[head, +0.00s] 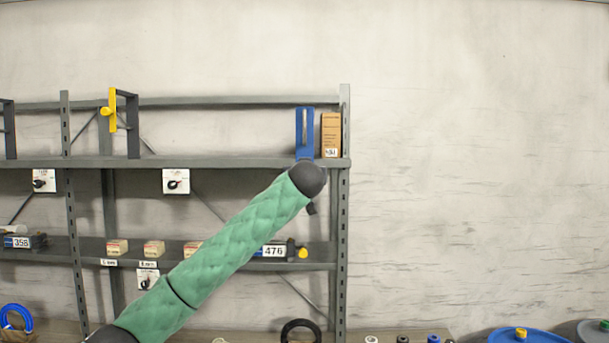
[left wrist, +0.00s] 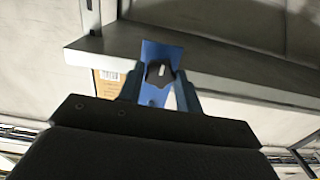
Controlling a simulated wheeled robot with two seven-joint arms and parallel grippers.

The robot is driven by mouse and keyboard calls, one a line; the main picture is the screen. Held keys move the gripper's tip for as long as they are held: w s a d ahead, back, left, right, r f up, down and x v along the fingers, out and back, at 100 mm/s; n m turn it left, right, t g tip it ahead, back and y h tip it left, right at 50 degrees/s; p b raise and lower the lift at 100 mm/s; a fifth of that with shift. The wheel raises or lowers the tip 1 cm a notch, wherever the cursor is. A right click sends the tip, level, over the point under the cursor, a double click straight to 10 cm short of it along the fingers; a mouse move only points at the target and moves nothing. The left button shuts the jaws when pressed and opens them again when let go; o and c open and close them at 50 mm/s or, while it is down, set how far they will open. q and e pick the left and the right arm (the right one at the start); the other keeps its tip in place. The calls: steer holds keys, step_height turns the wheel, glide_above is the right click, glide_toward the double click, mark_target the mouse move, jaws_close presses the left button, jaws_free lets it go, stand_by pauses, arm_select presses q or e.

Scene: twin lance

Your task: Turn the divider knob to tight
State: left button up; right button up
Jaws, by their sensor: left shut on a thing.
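A blue divider (head: 305,125) stands at the right end of the upper shelf, with its lower part behind my left arm's dark wrist in the head view. In the left wrist view the blue divider (left wrist: 154,52) carries a dark lobed knob (left wrist: 160,72) with a short white mark on its face. The mark is close to upright in that picture. My left gripper (left wrist: 159,79) is shut on the knob, one finger at each side. The fingers are hidden in the head view. No tight or loose label is legible. My right gripper is not in view.
A brown box (head: 331,133) stands right beside the divider, close to the shelf upright (head: 343,220). The shelf's front edge (left wrist: 225,72) runs close by the fingers. A yellow divider (head: 113,110) stands farther left. The wall to the right is clear.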

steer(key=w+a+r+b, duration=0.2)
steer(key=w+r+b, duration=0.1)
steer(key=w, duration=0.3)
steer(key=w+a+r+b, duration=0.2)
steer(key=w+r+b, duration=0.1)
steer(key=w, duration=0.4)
arm_select(q)
steer(key=shift+r+m+p, duration=0.2)
steer(key=shift+m+p, duration=2.9)
steer(key=shift+m, duration=14.8)
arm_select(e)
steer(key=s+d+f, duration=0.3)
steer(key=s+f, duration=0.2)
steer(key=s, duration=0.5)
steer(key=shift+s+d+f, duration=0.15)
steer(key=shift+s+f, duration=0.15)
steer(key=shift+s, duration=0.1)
